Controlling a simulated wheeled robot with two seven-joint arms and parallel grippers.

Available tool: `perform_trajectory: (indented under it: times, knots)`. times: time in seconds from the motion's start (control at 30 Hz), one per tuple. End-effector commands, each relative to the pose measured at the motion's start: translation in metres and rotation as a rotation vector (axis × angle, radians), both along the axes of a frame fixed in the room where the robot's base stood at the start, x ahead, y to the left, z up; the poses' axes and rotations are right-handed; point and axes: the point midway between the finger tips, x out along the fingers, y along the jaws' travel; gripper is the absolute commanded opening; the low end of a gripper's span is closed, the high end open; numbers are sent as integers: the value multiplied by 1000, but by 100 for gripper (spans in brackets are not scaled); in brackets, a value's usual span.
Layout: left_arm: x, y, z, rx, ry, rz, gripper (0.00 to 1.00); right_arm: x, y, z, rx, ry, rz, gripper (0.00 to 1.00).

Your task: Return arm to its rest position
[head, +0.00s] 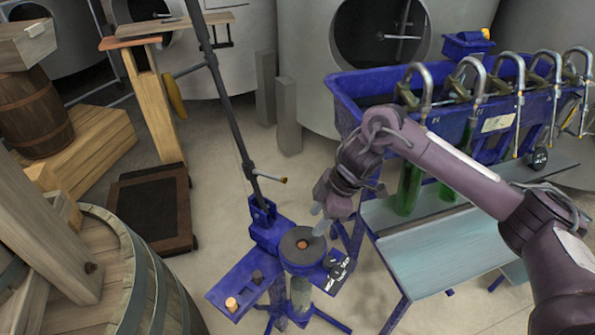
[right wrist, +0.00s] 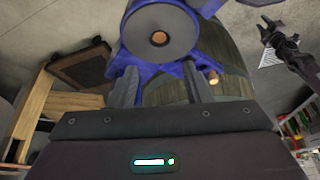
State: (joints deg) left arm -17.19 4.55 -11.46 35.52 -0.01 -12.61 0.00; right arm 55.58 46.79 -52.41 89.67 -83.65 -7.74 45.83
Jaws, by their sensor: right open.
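My right gripper (head: 322,222) is open and empty in the head view, just above and to the right of the blue corker's round grey head (head: 291,250). Its two fingers also show in the right wrist view (right wrist: 164,88), apart with nothing between them. A cork (head: 303,244) sits in the hole of the round head, and it shows in the right wrist view (right wrist: 159,39). My right arm reaches in from the lower right. My left gripper is out of the head view; a dark jointed arm, seemingly my left, is small at the right wrist view's upper right.
A bottle (head: 300,294) stands under the corker head. The corker's lever (head: 232,110) rises to the left of my gripper. Behind my arm is the blue filler trough (head: 348,91) with green bottles (head: 407,188). A barrel (head: 150,285) stands at lower left.

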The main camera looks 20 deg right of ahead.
Motion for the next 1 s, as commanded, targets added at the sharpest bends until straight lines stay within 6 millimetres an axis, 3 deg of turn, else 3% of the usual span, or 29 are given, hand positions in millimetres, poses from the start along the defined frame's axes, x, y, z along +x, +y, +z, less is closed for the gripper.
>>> perform_trajectory:
  times: [0.13,0.23,0.4,0.5,0.63,0.77,1.0]
  knots:
    - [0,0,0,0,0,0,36,0,2,-1,2,-3,3,44]
    - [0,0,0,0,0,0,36,-2,21,-10,20,-39,29,44]
    - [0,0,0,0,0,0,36,-10,96,-28,107,-214,72,44]
    - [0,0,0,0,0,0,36,-17,140,-26,175,-335,27,44]
    - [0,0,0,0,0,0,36,-25,167,-12,231,-442,-121,44]
    - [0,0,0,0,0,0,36,-37,159,0,236,-471,-342,44]
    - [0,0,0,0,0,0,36,-81,88,-7,127,-337,-761,44]
